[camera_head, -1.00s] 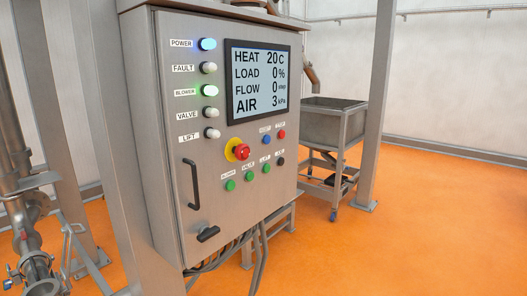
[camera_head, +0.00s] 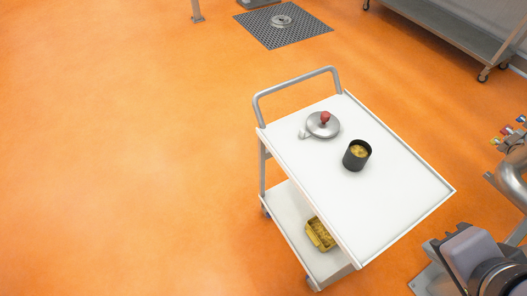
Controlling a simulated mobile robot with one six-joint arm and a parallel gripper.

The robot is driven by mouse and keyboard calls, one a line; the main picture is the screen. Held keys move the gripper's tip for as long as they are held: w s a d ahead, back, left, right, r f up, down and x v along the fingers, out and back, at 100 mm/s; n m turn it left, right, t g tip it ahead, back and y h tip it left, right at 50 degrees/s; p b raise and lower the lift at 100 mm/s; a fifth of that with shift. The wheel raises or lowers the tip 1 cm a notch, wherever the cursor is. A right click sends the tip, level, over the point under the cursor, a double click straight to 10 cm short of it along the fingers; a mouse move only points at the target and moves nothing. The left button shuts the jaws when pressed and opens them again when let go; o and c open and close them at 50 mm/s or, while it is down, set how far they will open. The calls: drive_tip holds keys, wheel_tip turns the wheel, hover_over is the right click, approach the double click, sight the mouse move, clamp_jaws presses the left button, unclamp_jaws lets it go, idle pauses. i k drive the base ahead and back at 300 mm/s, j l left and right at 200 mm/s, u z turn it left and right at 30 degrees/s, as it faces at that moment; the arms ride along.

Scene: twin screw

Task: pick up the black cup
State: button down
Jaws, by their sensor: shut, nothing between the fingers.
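The black cup (camera_head: 352,163) stands upright on the white top of a trolley (camera_head: 388,214), right of the middle of the view. It is open at the top and has yellowish contents inside. Nothing touches it. My gripper is not in view.
A round metal lid-like thing (camera_head: 316,131) with a red knob lies on the trolley top, behind and left of the cup. The trolley has a raised grey handle (camera_head: 296,84) at its far end. A yellow container (camera_head: 320,235) sits on its lower shelf. Pipework (camera_head: 512,177) stands at right; orange floor is clear at left.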

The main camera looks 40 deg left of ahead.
sight(357, 154)
drive_tip(key=u, duration=0.75)
drive_tip(key=z, duration=1.25)
drive_tip(key=u, duration=1.3)
drive_tip(key=i+j+z, duration=0.2)
drive_tip(key=z, duration=0.15)
drive_tip(key=i+j+z, duration=0.15)
drive_tip(key=j+z, duration=0.6)
drive_tip(key=i+j, duration=0.05)
drive_tip(key=j, duration=0.05)
